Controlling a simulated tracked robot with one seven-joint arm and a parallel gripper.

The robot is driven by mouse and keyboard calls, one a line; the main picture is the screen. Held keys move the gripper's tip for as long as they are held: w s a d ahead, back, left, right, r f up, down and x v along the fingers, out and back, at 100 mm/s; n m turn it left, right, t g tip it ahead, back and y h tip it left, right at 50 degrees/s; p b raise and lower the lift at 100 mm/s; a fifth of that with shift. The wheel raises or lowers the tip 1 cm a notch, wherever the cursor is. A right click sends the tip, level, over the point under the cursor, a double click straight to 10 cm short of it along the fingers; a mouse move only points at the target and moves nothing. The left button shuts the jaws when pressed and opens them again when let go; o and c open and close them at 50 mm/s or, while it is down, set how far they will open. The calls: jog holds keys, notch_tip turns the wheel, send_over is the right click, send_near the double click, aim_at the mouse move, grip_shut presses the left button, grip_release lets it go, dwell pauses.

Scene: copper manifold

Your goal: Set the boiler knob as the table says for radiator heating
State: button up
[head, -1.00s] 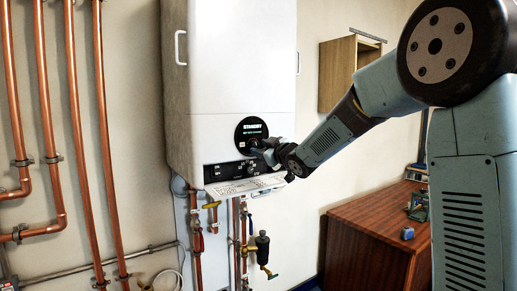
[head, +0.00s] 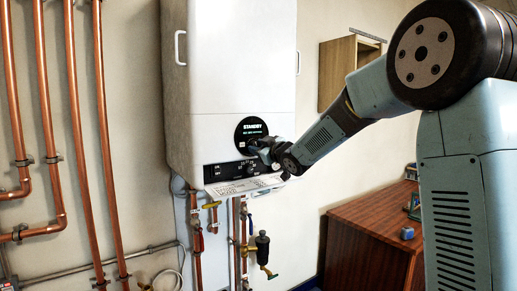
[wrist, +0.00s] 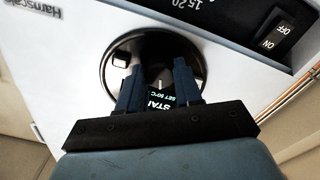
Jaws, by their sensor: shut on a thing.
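The white boiler (head: 225,70) hangs on the wall. Its round black display dial (head: 249,126) reads STANDBY with a smaller set line below. In the wrist view this dial is seen almost upside down, with "SET 50°C" legible. My gripper (head: 257,146) is at the lower right of the dial. In the wrist view my gripper (wrist: 157,76) has its two blue fingers on either side of a dark round knob (wrist: 157,63) with a white pointer line. It is shut on this knob. A printed table (head: 244,186) lies on a sloped plate below; its text is too small to read.
A black panel (head: 225,172) under the dial has an ON/OFF switch (wrist: 278,35) and a number scale showing 15 and 20. Pipes and valves (head: 262,250) hang below the boiler. A wooden desk (head: 365,235) stands at the right.

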jog(key=shift+m, duration=0.3)
jog(key=shift+d+m, duration=0.1)
jog(key=shift+m, duration=6.7)
